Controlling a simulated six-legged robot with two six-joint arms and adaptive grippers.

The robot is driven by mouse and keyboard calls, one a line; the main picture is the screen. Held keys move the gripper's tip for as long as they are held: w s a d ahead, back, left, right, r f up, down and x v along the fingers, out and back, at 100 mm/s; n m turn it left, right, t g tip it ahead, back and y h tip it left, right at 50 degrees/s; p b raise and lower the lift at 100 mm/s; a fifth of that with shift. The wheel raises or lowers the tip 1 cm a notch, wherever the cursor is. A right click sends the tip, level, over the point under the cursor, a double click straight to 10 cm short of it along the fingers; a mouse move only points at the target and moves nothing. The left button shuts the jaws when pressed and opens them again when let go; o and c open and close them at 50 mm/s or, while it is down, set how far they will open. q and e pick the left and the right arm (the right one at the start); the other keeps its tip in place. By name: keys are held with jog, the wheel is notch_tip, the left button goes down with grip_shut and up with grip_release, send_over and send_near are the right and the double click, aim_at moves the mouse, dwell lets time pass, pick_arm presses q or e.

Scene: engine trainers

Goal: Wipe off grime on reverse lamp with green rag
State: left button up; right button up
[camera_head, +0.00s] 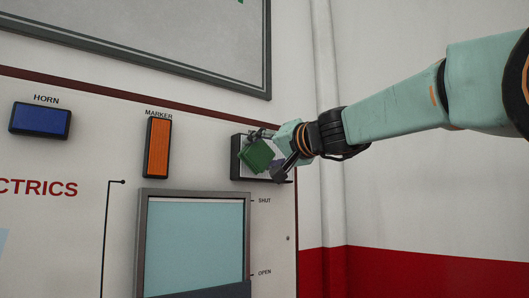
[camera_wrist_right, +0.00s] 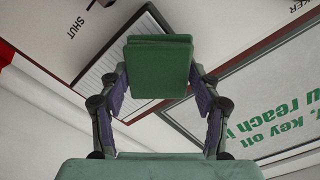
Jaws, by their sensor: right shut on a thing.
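The green rag (camera_head: 257,156) is a folded pad held between the fingers of my right gripper (camera_head: 268,154). In the right wrist view the rag (camera_wrist_right: 159,66) sits squarely between both fingertips of the gripper (camera_wrist_right: 159,82). A pale, ribbed lamp with a black frame (camera_head: 238,173) lies directly behind the rag, and its label is hidden by the gripper. The lamp also shows behind the rag in the right wrist view (camera_wrist_right: 100,72). I cannot tell if the rag touches the lens. No grime is clearly visible. My left gripper is out of view.
On the same white panel are an orange marker lamp (camera_head: 158,147), a blue horn lamp (camera_head: 40,120) and a grey-framed window (camera_head: 196,245) below. A framed board (camera_head: 130,40) hangs above. A vertical pipe (camera_head: 326,130) runs to the right of the panel.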

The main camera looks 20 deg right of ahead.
aim_at(269, 154)
jog(key=shift+w+a, duration=0.15)
jog(key=shift+w, duration=0.25)
jog(key=shift+w+a, duration=0.1)
jog(key=shift+w, duration=0.05)
jog(key=shift+w+a, duration=0.1)
jog(key=shift+w, duration=0.2)
jog(key=shift+w, duration=0.2)
dwell(0.4)
jog(key=shift+w+d+p, duration=0.15)
jog(key=shift+w+d, duration=0.05)
jog(key=shift+d, duration=0.45)
jog(key=shift+w+d+p, duration=0.2)
jog(key=shift+w+d, duration=0.05)
jog(key=shift+d, duration=0.35)
jog(key=shift+w+d+p, duration=0.15)
jog(key=shift+w+d, duration=0.05)
jog(key=shift+d, duration=0.45)
jog(key=shift+s+a+f+b, duration=0.1)
jog(key=shift+s+a+b, duration=0.15)
jog(key=shift+a+b, duration=0.6)
jog(key=shift+s+a, duration=0.2)
jog(key=shift+a, duration=0.4)
jog(key=shift+s+a, duration=0.15)
jog(key=shift+a, duration=0.4)
